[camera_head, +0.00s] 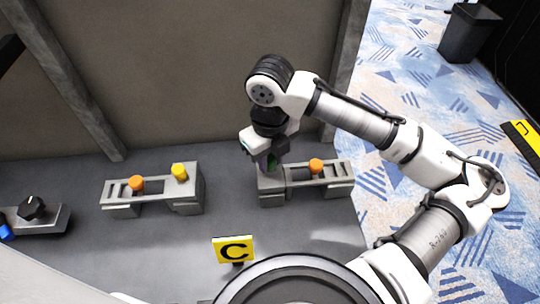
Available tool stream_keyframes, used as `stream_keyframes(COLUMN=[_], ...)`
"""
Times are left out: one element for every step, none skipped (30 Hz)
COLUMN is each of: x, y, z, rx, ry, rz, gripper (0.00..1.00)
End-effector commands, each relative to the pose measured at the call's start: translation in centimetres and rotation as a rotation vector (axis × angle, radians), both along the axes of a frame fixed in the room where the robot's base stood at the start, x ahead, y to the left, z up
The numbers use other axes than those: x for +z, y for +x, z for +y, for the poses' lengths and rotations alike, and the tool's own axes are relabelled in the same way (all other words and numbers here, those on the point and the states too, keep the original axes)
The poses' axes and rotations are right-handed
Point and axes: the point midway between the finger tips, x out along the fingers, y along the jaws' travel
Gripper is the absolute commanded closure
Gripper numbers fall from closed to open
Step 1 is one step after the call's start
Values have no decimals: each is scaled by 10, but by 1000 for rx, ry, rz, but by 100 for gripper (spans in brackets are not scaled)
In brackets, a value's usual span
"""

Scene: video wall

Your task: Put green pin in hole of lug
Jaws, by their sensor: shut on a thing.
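My gripper (268,165) points down over the left end of the right grey bracket (335,188). It is shut on the green pin (272,159), of which only a small dark green patch shows between the fingers. The lug and its hole cannot be made out for certain; the block under my gripper is partly covered by the fingers. I cannot tell whether the pin's lower end is above the block, touching it or inside a hole.
An orange peg (316,165) stands on the right bracket, close to my gripper. A left bracket (187,200) carries another orange peg (137,183) and a yellow peg (180,171). A yellow C sign (234,249) stands in front. A black knob (33,207) is far left.

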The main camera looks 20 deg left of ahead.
Motion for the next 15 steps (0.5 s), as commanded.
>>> stream_keyframes(x=[-2, -3, -3, -3, -3, -3, -3, -3, -3, -3, -3, -3, -3, -3, -3], y=[0, 0, 0, 0, 0, 0, 0, 0, 0, 0, 0, 0, 0, 0, 0], z=[0, 0, 0, 0, 0, 0, 0, 0, 0, 0, 0, 0, 0, 0, 0], rx=[1, 1, 1, 1, 1, 1, 1, 1, 1, 0, 0, 0, 0, 0, 0], ry=[0, 0, 0, 0, 0, 0, 0, 0, 0, 0, 0, 0, 0, 0, 0], rz=[0, 0, 0, 0, 0, 0, 0, 0, 0, 0, 0, 0, 0, 0, 0], gripper=[99, 99, 99, 99, 99, 99, 99, 99, 99, 99, 73, 68, 64, 60, 55])
